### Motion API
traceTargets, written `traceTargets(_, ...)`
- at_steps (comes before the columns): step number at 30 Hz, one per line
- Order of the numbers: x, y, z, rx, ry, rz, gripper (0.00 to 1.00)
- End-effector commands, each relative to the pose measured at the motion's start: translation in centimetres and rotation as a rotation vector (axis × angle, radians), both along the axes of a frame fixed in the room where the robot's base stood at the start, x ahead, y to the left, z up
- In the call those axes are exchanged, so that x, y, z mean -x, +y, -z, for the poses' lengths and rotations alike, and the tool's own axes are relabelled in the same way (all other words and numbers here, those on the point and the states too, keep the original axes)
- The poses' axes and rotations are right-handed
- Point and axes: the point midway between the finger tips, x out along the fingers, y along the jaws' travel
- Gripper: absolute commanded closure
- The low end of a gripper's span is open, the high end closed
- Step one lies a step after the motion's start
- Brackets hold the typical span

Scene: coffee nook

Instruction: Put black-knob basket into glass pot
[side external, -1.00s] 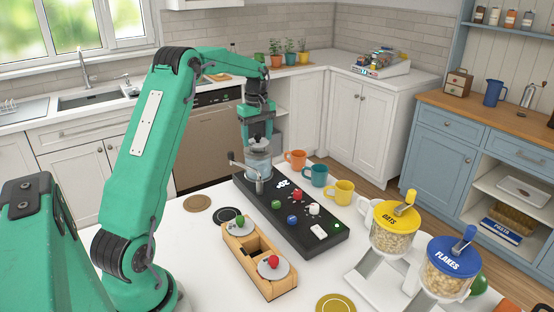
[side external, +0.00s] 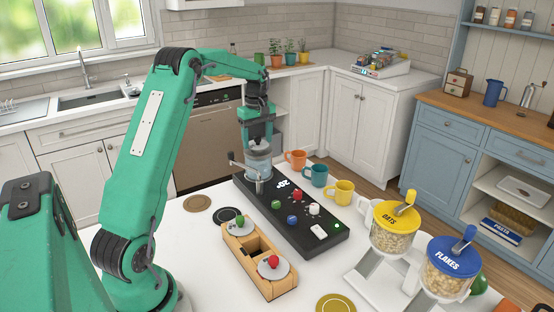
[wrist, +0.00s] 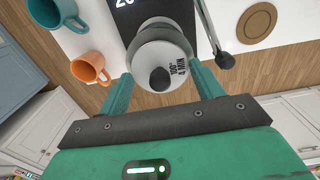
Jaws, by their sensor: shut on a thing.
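The glass pot (side external: 258,170) stands at the far left end of the black machine base. My gripper (side external: 258,144) points down right above it, its fingers on either side of the pot's top. In the wrist view, the black-knob basket (wrist: 178,52) shows its round grey top, marked "100° 4 MIN", between the fingers of my gripper (wrist: 160,80). The fingers are shut on it. The basket is at the pot's mouth; how deep it sits inside cannot be told.
A wooden stand (side external: 237,246) holds a red-knob basket (side external: 273,267) and a green-knob one (side external: 240,225). Orange (side external: 295,159), teal (side external: 315,175) and yellow (side external: 341,192) mugs stand behind the black base (side external: 333,243). Oats (side external: 393,236) and flakes (side external: 444,277) dispensers stand at right.

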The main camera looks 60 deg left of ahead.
Motion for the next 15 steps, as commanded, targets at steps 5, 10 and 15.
traceTargets(5,0.0,0.0,0.11,0.0,0.0,0.0,0.56)
traceTargets(10,0.0,0.0,0.29,0.0,0.0,0.0,0.56)
traceTargets(15,-0.01,0.0,0.47,0.0,0.0,0.0,0.56)
